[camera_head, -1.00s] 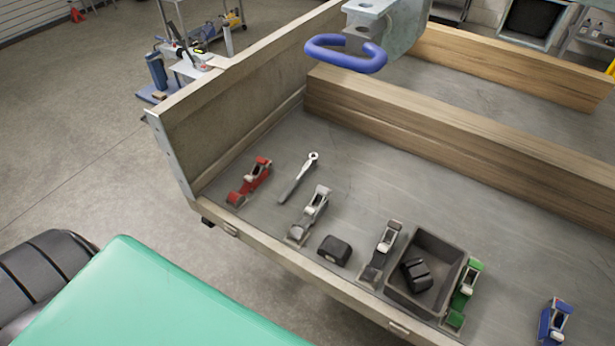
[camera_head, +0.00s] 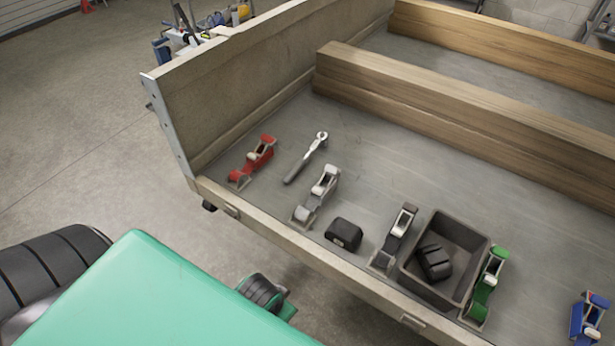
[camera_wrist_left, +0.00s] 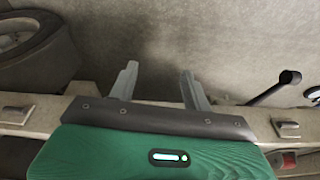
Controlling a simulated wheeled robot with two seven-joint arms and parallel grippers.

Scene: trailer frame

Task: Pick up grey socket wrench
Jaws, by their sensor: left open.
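The grey socket wrench (camera_head: 306,158) lies flat on the trailer bed in the head view, its round head pointing away and its handle toward me. It lies between a red ratchet strap (camera_head: 253,161) on its left and a grey-white ratchet strap (camera_head: 317,195) on its right. My left gripper (camera_wrist_left: 160,82) shows only in the left wrist view, with its two fingers apart and nothing between them. A dark rod with a rounded end (camera_wrist_left: 272,90) lies to the right of the fingers there; I cannot tell whether it is the wrench. My right gripper is not in view.
A black block (camera_head: 343,234), another grey ratchet strap (camera_head: 393,240), a dark bin (camera_head: 474,232) holding a black block (camera_head: 434,262), a green strap (camera_head: 487,285) and a blue strap (camera_head: 586,318) lie rightward. The trailer side wall (camera_head: 250,85) and wooden beam (camera_head: 440,115) bound the bed.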

